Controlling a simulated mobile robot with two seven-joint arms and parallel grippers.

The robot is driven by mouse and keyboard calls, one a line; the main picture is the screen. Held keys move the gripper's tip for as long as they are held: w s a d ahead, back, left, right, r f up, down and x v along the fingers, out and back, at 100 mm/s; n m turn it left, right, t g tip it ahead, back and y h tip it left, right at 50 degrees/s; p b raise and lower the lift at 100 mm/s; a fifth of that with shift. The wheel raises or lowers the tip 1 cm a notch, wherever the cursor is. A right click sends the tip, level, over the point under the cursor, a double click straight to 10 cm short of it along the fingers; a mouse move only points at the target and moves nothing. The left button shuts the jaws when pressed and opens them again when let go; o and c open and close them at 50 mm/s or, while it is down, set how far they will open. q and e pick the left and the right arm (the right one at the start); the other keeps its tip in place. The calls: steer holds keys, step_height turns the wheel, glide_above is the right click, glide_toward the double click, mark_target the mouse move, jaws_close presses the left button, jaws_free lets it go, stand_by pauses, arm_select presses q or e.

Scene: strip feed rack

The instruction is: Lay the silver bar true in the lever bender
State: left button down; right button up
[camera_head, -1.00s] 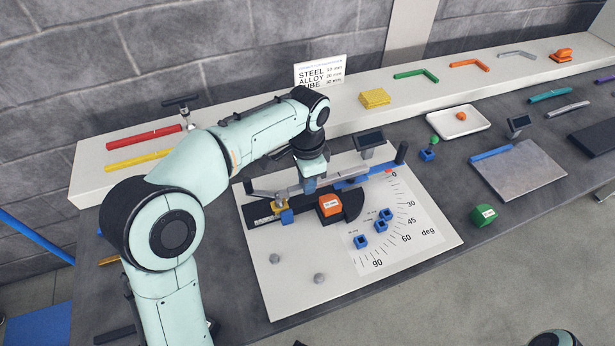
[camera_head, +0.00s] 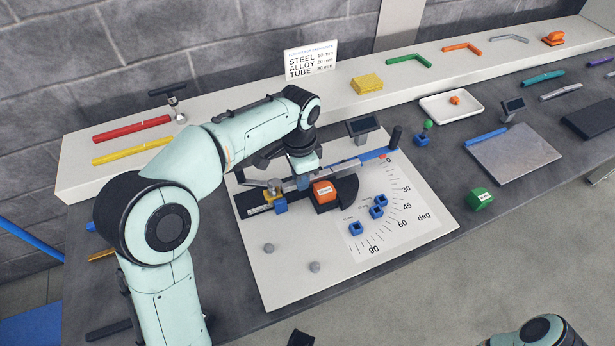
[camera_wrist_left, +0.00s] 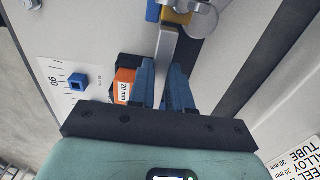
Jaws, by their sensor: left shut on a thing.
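The lever bender (camera_head: 252,202) sits on a white board, with a black bed, an orange "20 mm" block (camera_head: 323,191) and a blue lever (camera_head: 379,155). My left gripper (camera_head: 303,182) is shut on the silver bar (camera_head: 343,167), just behind the orange block. In the left wrist view the blue fingers (camera_wrist_left: 163,80) pinch the silver bar (camera_wrist_left: 166,48). Its far end reaches the yellow and blue clamp (camera_wrist_left: 178,14) and its round metal knob. Whether the bar rests on the bed I cannot tell. My right gripper is out of view.
A degree scale (camera_head: 405,205) and several small blue blocks (camera_head: 377,211) lie on the board's right side. A small dark screen (camera_head: 363,125) stands behind the lever. A raised white shelf (camera_head: 230,105) runs behind, with red and yellow bars. The board's front left is mostly clear.

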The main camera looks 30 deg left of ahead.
arm_select(q)
steer(key=shift+f+b, duration=0.55)
steer(key=shift+f, duration=0.55)
steer(key=c, duration=1)
jaws_free()
steer(key=shift+r, duration=0.1)
step_height(320, 180, up, 13)
steer(key=p, duration=0.3)
steer(key=shift+r, duration=0.1)
steer(key=shift+s, duration=0.1)
